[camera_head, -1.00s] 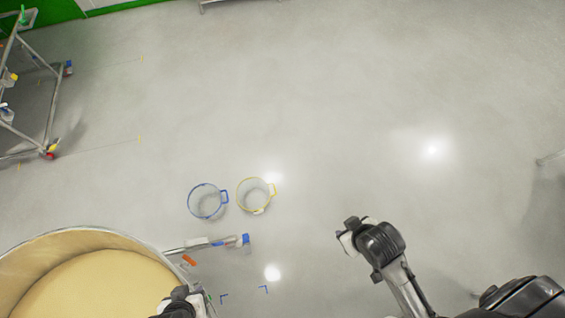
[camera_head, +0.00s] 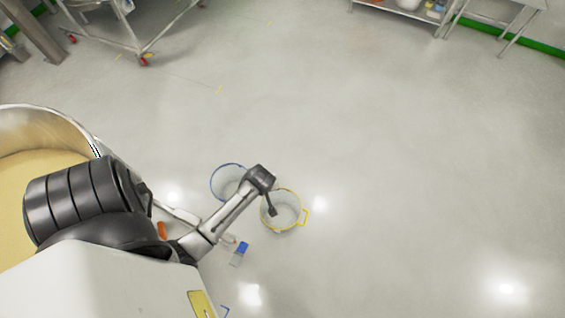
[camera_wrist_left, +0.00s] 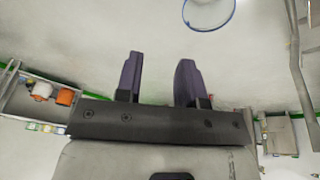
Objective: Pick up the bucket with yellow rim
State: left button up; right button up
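The bucket with yellow rim (camera_head: 290,211) stands on the floor in the middle of the head view, its yellow handle on its right side. The dark end of my left arm overlaps its upper left edge in that view; I cannot tell whether they touch. In the left wrist view my left gripper (camera_wrist_left: 158,78) is open, with nothing between its two dark fingers. The bucket with blue rim (camera_head: 222,181) stands just left of the yellow-rimmed one, partly hidden by my arm. A blue-rimmed bucket shows at the top of the left wrist view (camera_wrist_left: 208,27). My right gripper is out of view.
A large round steel vessel (camera_head: 82,124) with yellowish contents stands at the left. A blue-ended object (camera_head: 240,252) and an orange piece (camera_head: 162,230) lie near my arm. A wheeled steel frame (camera_head: 137,40) stands at the upper left. The floor right of the buckets is clear.

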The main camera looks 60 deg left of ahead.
pick_arm(q)
jog(key=d+f+n+b, duration=0.1)
jog(key=f+n+b, duration=0.3)
jog(key=f+b, duration=0.7)
jog(key=d+f+n+g+h+b, duration=0.1)
jog(key=f+n+b, duration=0.3)
jog(key=f+b, duration=0.7)
jog(key=d+f+n+g+h+b, duration=0.1)
jog(key=f+n+b, duration=0.3)
jog(key=f+b, duration=0.7)
jog(key=shift+s+d+f, duration=0.15)
jog(key=shift+f, duration=4)
jog(key=shift+s+d+f, duration=0.1)
jog(key=shift+d+f, duration=0.05)
jog(key=shift+f, duration=3.95)
jog(key=shift+f+b, duration=0.9)
jog(key=shift+b, duration=0.35)
notch_tip(320, 180, down, 4)
jog(key=b, duration=0.5)
jog(key=shift+c, duration=0.4)
